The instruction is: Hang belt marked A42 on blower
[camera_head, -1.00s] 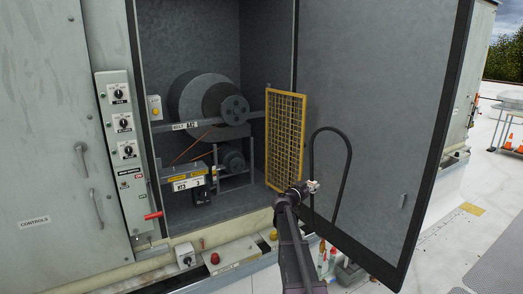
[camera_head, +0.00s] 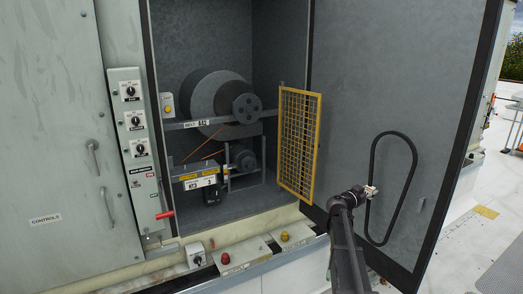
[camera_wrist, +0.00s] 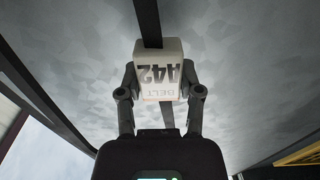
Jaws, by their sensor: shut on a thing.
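The belt (camera_head: 414,165) is a black loop with a white tag (camera_wrist: 158,66) reading "BELT A42", upside down in the wrist view. My gripper (camera_head: 369,192) is shut on the tag, its two fingers on either side in the wrist view (camera_wrist: 160,85). The belt hangs in the air in front of the open door panel, right of the cabinet opening. The blower (camera_head: 217,100) is a grey round housing with a dark pulley (camera_head: 247,108) inside the cabinet. A rail (camera_head: 270,114) in front of it carries a label (camera_head: 196,124) reading "BELT A42". My gripper is well to the right of the blower.
A yellow mesh guard (camera_head: 298,140) stands swung open at the opening's right side, between my gripper and the blower. A motor (camera_head: 246,161) sits lower inside. A control panel (camera_head: 134,130) with a red lever (camera_head: 165,214) is at left. The open door (camera_head: 400,80) stands at right.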

